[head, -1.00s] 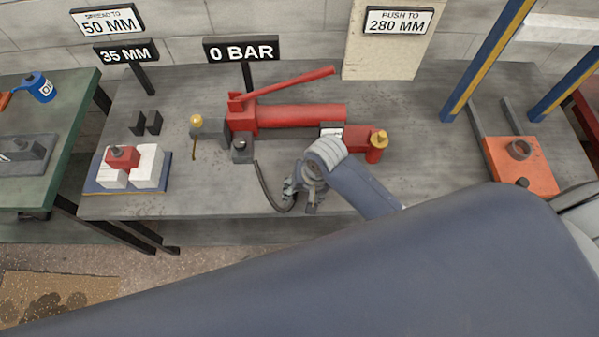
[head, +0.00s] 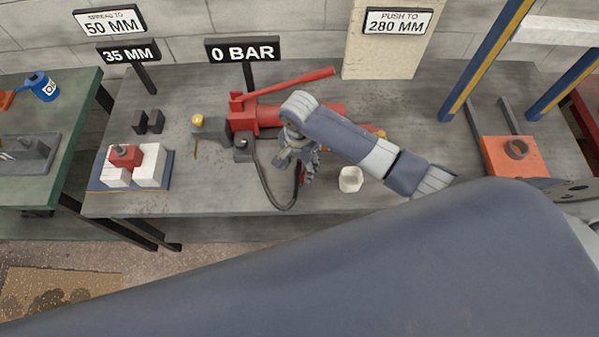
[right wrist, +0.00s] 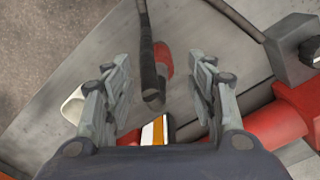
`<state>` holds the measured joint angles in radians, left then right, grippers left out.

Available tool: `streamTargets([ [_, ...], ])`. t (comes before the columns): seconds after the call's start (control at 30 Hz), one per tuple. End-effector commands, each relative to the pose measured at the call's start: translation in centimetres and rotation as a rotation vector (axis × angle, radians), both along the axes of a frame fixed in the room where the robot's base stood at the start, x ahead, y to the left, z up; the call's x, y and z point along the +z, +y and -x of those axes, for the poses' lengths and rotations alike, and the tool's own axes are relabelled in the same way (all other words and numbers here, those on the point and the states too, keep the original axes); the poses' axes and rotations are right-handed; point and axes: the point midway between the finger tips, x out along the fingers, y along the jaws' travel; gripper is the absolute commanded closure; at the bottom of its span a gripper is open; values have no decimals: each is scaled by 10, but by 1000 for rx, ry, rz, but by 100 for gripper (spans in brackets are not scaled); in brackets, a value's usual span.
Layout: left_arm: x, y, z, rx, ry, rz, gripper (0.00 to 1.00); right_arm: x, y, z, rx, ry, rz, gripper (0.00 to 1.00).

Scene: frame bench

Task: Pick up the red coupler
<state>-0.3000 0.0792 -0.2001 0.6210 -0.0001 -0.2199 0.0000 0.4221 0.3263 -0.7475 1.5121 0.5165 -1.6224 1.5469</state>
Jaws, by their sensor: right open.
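The red coupler (head: 301,173) shows as a small patch of red by the end of the black hose, partly hidden by my right gripper (head: 298,160) in the head view. In the right wrist view a red rounded piece (right wrist: 165,60), which looks like the coupler, lies beside and partly behind the dark hose end (right wrist: 151,85). Both sit between the spread fingers of my right gripper (right wrist: 165,85). The fingers are open, with a gap on each side of the hose. My left gripper is not in view.
The red hand pump (head: 290,85) with a raised lever lies just behind my right gripper. A white cup-like piece (head: 351,179) stands to the right near the bench (head: 230,185) edge. A spreader block (head: 125,157) with white blocks stands at the left.

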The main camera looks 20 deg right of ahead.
Motion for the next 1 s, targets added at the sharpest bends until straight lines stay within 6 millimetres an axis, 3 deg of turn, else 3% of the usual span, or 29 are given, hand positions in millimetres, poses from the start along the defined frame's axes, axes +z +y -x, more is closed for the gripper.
streamTargets([
  [0.4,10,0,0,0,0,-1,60,-46,-1,1,0,1,2,48],
  [0.73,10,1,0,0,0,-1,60,-52,-1,1,1,-1,0,48],
  [0.97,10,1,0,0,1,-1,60,-52,-1,1,1,-1,0,98],
  [1.0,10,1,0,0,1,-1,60,-52,-1,1,1,-1,0,100],
])
